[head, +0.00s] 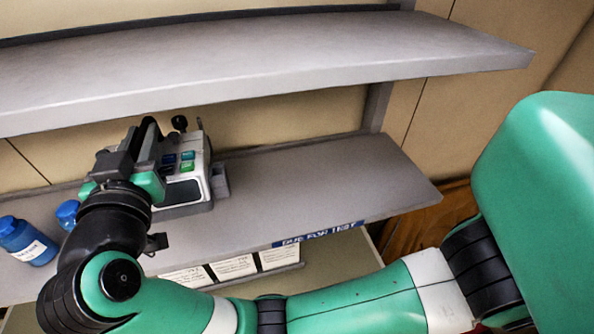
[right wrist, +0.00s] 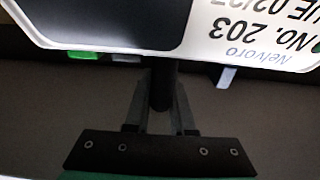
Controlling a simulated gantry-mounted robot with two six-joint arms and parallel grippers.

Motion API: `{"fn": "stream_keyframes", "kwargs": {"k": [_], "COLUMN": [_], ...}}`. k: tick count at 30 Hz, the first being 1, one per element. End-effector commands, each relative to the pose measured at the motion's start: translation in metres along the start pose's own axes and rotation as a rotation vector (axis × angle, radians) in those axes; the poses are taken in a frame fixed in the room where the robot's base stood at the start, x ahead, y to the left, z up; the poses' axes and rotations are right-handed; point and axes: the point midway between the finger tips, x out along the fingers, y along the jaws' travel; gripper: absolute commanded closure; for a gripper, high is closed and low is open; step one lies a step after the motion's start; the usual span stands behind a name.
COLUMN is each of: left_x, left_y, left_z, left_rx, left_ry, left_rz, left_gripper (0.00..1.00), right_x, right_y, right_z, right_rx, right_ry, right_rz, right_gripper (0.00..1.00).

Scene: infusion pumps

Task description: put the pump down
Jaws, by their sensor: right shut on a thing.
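The pump (head: 196,160) is a white and grey box with a dark screen, coloured buttons and a black knob on top. It is at the lower shelf (head: 300,190), left of the shelf's middle; I cannot tell whether its base touches the shelf. My right gripper (head: 148,145) is shut on the pump and hides its left side. My left gripper is out of view.
Blue-capped bottles (head: 27,240) stand at the left of the lower shelf. An upper shelf (head: 260,60) overhangs it. The lower shelf is clear right of the pump, above a blue "DUE FOR TEST" strip (head: 318,234). White cards (head: 235,266) sit below its front edge.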

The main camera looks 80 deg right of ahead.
Motion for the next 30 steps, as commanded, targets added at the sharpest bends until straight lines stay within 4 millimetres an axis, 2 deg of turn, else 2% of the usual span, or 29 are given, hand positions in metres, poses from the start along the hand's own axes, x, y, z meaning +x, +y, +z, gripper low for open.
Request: {"fn": "stream_keyframes", "kwargs": {"k": [6,10,23,30], "left_x": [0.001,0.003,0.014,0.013], "left_y": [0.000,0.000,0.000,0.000], "left_z": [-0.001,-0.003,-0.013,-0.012], "left_rx": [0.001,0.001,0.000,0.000], "left_ry": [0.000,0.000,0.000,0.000], "left_rz": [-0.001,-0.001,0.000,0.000], "left_gripper": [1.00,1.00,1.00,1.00], "right_x": [0.000,0.004,0.033,0.044], "right_y": [0.001,0.010,0.086,0.116], "right_z": [-0.004,0.000,0.036,0.076], "right_rx": [0.003,0.003,0.002,-0.001], "right_ry": [0.004,0.004,0.004,0.004], "right_rz": [-0.001,0.000,0.003,0.001], "right_gripper": [1.00,1.00,1.00,1.00]}}
